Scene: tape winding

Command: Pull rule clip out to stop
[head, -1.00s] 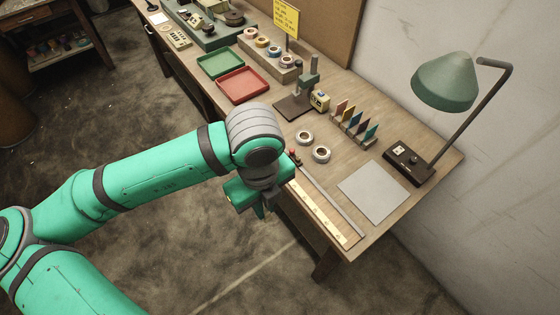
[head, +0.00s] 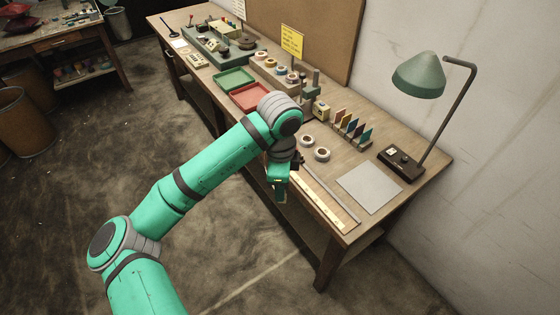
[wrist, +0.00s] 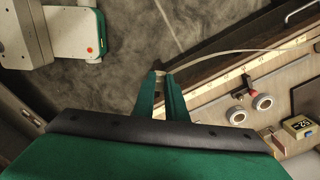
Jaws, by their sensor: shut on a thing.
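My gripper (wrist: 161,74) is shut on a small pale piece at its fingertips, which I take for the rule clip (wrist: 160,72). A thin pale strip (wrist: 235,52) arcs from the fingertips toward the upper right in the wrist view. The yellowish rule (wrist: 225,84) lies along the bench's front edge, apart from the fingers. In the head view, my gripper (head: 279,188) is in front of the bench edge, left of the rule (head: 322,203). The fingers largely hide the clip, and the strip is too fine to make out in the head view.
Two tape rolls (head: 321,154) and a grey mat (head: 369,188) lie behind the rule. A dark knob with a red part (wrist: 238,96) is near the rolls. A lamp (head: 420,75) stands at the right. The floor in front of the bench is open.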

